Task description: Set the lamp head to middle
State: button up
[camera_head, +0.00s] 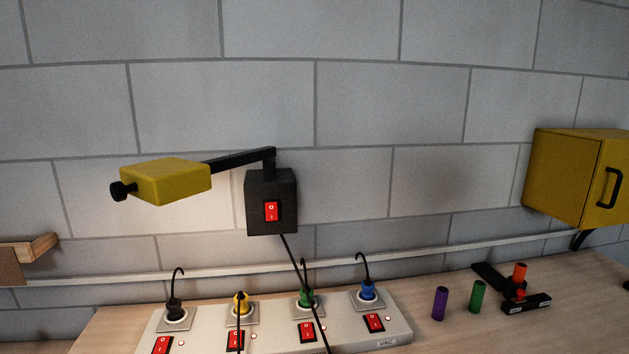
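The wall lamp has a yellow lamp head (166,181) with a black knob (121,190) on its left end. A black arm (241,160) joins the head to a black wall box (271,203) with a red rocker switch (271,211). The head points out to the left of the box, and the wall below it looks lit. My gripper is not in view.
A power strip (397,330) with several coloured plugs and red switches lies on the wooden table (440,339) below the lamp. Purple (439,303) and green (478,297) cylinders stand to its right, near a black holder (526,304). A yellow cabinet (566,177) hangs at right.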

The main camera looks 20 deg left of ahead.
aim_at(162, 182)
jog(key=u, duration=1.9)
jog(key=i+j+z, duration=0.2)
jog(key=z, duration=0.2)
